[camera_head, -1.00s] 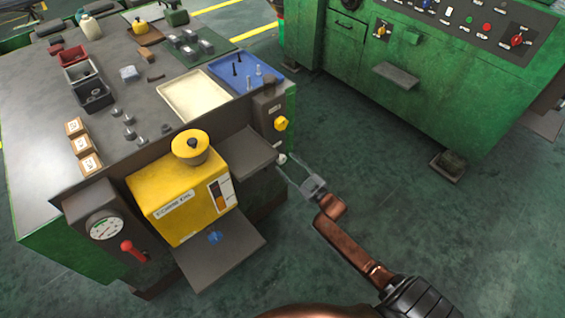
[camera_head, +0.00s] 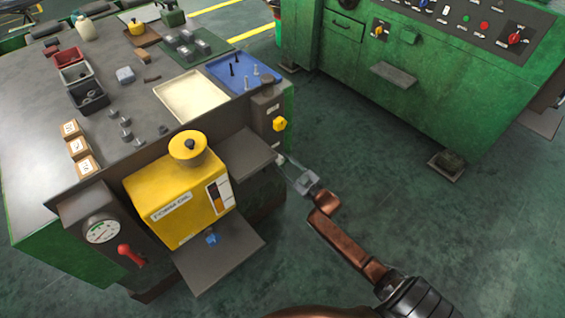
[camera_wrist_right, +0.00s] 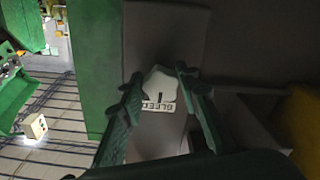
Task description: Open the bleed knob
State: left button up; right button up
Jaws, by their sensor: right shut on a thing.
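The bleed knob (camera_wrist_right: 160,84) is pale and white, above a "BLEED" label (camera_wrist_right: 160,106) on a dark panel, in the right wrist view. In the head view it is a small pale spot (camera_head: 281,159) low on the right end of the green bench, mostly hidden by the fingers. My right gripper (camera_head: 286,163) reaches it from the lower right. In the wrist view its two green-tinted fingers (camera_wrist_right: 158,80) stand one on each side of the knob, shut on it. My left gripper is not in view.
A yellow knob (camera_head: 279,124) sits just above on the same panel. A dark shelf (camera_head: 247,154) and a yellow oil box (camera_head: 178,205) stand to the left. A red lever (camera_head: 130,255) is farther left. A green machine (camera_head: 420,95) stands across clear floor.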

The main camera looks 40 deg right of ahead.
jog(key=shift+c, duration=1.3)
